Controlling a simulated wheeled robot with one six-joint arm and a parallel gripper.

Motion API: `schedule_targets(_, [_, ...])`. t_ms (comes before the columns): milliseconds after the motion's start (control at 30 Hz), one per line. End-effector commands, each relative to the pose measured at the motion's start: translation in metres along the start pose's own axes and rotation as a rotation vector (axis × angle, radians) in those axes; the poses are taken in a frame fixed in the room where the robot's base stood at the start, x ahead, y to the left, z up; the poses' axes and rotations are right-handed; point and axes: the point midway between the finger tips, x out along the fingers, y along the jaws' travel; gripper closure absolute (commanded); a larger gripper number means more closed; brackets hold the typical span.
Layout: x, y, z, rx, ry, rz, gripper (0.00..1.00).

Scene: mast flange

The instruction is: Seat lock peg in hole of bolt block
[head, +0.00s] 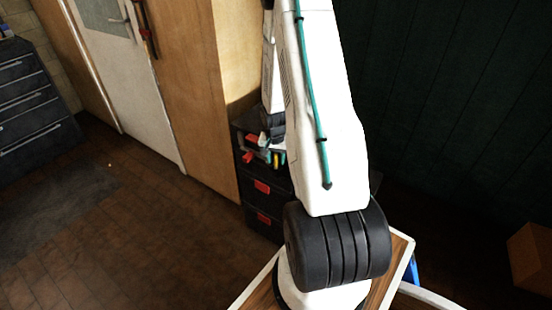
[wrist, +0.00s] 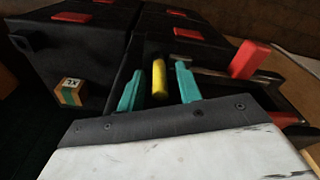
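A yellow cylinder (wrist: 159,78), which may be the lock peg, shows in the wrist view at the open black toolbox. My gripper (wrist: 158,84) has two teal fingers standing apart, one on each side of the cylinder. Dark gaps show between the cylinder and both fingers, so the gripper is open and does not grip it. I cannot tell how deep the cylinder lies relative to the fingertips. In the head view, my arm hides most of this area, and the yellow and teal bits there are tiny. I cannot make out a bolt block or its hole.
A red-handled hammer (wrist: 250,60) lies right of the fingers. A small labelled box (wrist: 72,92) with a green stripe sits at left. The black toolbox (head: 262,215) with red latches stands against the wooden cabinet (head: 190,80). The brown floor (head: 130,220) at left is clear.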

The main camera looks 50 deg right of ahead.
Motion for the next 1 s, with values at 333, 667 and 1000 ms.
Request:
schedule_targets(333, [-0.058,-0.001,-0.001,-0.001,0.005,-0.002,0.65])
schedule_targets(667, [-0.111,0.0,0.0,-0.001,0.002,-0.001,0.65])
schedule_targets(1000, [-0.197,-0.037,0.039,-0.163,0.013,-0.015,0.65])
